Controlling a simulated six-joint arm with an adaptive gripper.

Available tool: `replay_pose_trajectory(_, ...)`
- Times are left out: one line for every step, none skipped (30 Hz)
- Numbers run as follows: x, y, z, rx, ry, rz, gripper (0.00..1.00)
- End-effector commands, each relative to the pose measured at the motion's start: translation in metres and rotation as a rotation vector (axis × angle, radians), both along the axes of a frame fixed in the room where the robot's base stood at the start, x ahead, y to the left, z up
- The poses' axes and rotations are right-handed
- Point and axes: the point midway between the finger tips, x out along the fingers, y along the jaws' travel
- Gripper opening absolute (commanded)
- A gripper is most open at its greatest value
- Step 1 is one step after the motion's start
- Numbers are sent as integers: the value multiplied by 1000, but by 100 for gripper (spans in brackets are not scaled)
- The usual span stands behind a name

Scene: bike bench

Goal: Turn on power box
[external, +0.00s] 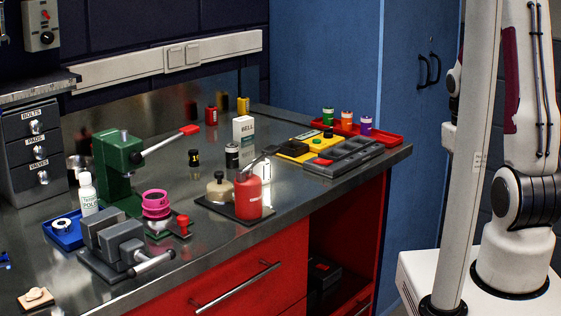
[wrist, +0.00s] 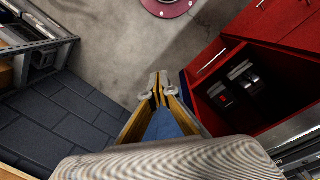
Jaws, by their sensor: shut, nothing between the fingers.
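A grey box (external: 41,25) with a round black knob and a small red part is fixed to the dark wall at the upper left in the external view. A dark box (external: 323,274) with a red part on top lies in the open red cabinet under the bench. The wrist view shows dark units with a red part (wrist: 252,84) inside the open cabinet. I cannot tell for sure which is the power box. My gripper (wrist: 158,90) is shut and empty, pointing down over the floor, left of the cabinet opening and apart from it.
A steel bench (external: 230,240) holds a green press (external: 118,165), a grey vise (external: 115,245), a red can (external: 248,195) and a parts tray (external: 345,157). A white post (external: 480,150) stands before my arm. Bare floor (wrist: 110,40) lies below my gripper.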

Motion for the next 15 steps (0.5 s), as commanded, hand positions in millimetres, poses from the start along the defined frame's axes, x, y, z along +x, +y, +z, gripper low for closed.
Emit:
replay_pose_trajectory(3,0,-7,-2,5,7,0)
replay_pose_trajectory(6,0,-11,-2,5,11,0)
replay_pose_trajectory(9,0,-16,-3,6,17,0)
replay_pose_trajectory(11,-1,-20,-4,6,22,0)
replay_pose_trajectory(13,-1,-24,-4,6,26,0)
replay_pose_trajectory(16,-1,-29,-5,6,32,0)
replay_pose_trajectory(18,-1,-32,-6,6,36,0)
replay_pose_trajectory(21,-1,-36,-6,5,40,0)
replay_pose_trajectory(24,-1,-42,-6,5,46,0)
replay_pose_trajectory(26,-1,-46,-7,5,51,0)
replay_pose_trajectory(28,0,-49,-6,3,55,0)
replay_pose_trajectory(30,0,-55,-6,3,62,0)
replay_pose_trajectory(32,0,-59,-7,2,67,0)
replay_pose_trajectory(35,0,-63,-7,2,72,0)
replay_pose_trajectory(37,0,-69,-6,0,78,0)
